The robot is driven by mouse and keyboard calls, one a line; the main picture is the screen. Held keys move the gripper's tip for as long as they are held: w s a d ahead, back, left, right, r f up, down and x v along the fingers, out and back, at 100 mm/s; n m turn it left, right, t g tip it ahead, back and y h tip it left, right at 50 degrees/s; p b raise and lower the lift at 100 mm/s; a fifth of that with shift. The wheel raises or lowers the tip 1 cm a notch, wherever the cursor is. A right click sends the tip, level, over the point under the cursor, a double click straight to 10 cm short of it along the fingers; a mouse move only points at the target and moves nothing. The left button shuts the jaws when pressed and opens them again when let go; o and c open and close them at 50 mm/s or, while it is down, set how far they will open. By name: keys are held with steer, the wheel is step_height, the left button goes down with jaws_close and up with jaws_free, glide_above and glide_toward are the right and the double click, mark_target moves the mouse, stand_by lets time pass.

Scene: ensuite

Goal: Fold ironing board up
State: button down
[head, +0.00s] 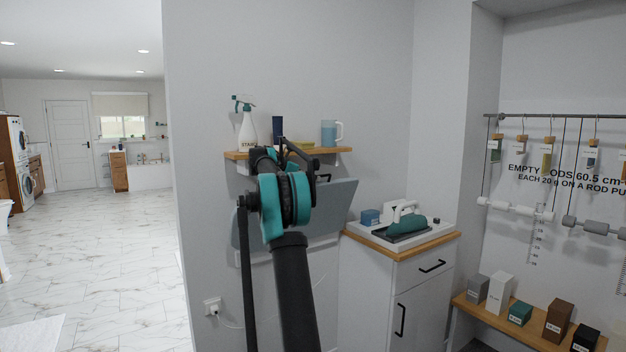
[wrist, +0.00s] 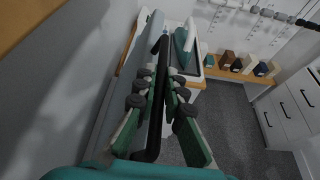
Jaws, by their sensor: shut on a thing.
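The ironing board (head: 338,208) is a grey-blue panel close to the wall, below the wooden shelf. It looks steeply tilted, and my arm covers its middle in the head view. A black bar handle (head: 323,178) shows at its upper part. In the wrist view the handle (wrist: 152,135) runs between the fingers of my gripper (wrist: 157,88), which is shut on it. The fingertips are mostly hidden behind my arm in the head view.
A white cabinet (head: 405,290) with an iron (head: 405,225) on top stands right. A low bench (head: 500,320) holds several blocks. Open floor (head: 90,265) lies left.

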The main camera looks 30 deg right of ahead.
steer(key=shift+f, duration=0.1)
steer(key=c, duration=1.6)
jaws_free()
steer(key=shift+w, duration=0.1)
steer(key=v, duration=1.2)
